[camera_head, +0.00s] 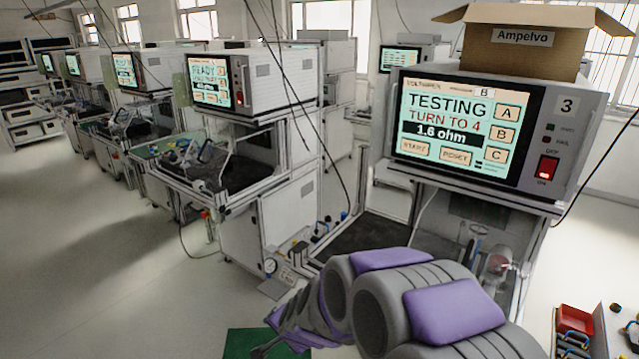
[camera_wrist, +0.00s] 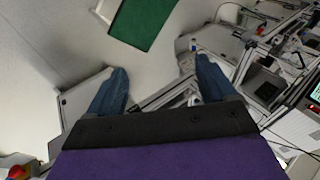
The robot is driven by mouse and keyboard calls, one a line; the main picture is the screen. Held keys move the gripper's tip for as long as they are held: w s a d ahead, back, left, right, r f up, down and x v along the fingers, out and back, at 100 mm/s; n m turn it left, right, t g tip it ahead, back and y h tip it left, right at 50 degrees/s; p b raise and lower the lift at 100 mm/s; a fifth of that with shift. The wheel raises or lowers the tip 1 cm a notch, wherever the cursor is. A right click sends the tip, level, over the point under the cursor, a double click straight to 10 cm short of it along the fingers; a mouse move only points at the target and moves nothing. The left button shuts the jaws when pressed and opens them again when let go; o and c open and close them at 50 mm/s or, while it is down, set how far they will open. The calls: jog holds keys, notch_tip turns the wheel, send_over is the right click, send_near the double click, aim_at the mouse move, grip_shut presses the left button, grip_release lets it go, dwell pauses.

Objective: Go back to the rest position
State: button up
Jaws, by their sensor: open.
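My gripper (camera_wrist: 158,88) shows in the wrist view with its two blue fingers spread wide apart. Nothing is between the fingers, and only floor and parts of equipment show beyond them. In the head view my purple and grey arm reaches from the bottom centre toward the lower left. The gripper end of the arm is hard to make out there. The near tester (camera_head: 475,125) stands at the right with its screen reading "TESTING, TURN TO 4, 1.6 ohm". Its red switch (camera_head: 547,169) is lit.
An open cardboard box (camera_head: 530,45) sits on the near tester. A row of similar test benches (camera_head: 240,80) runs back at the left. A green mat (camera_head: 250,343) lies on the floor, also in the wrist view (camera_wrist: 145,22). Red bins (camera_head: 575,322) stand at lower right. Floor at left is clear.

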jog(key=s+d+r+n+g+h, duration=0.1)
jog(key=s+d+r+n+g, duration=0.1)
jog(key=s+d, duration=0.5)
jog(key=s+d+r+n+g+h, duration=0.1)
jog(key=s+d+r+n+g, duration=0.2)
jog(key=s, duration=1.3)
jog(key=s+d+r+n+g+h, duration=0.1)
jog(key=s+d+r, duration=0.5)
jog(key=s+d, duration=0.6)
jog(key=shift+d+n+g+h, duration=0.4)
jog(key=shift+n+g, duration=0.3)
jog(key=shift+g, duration=0.2)
jog(key=shift+a+r, duration=0.1)
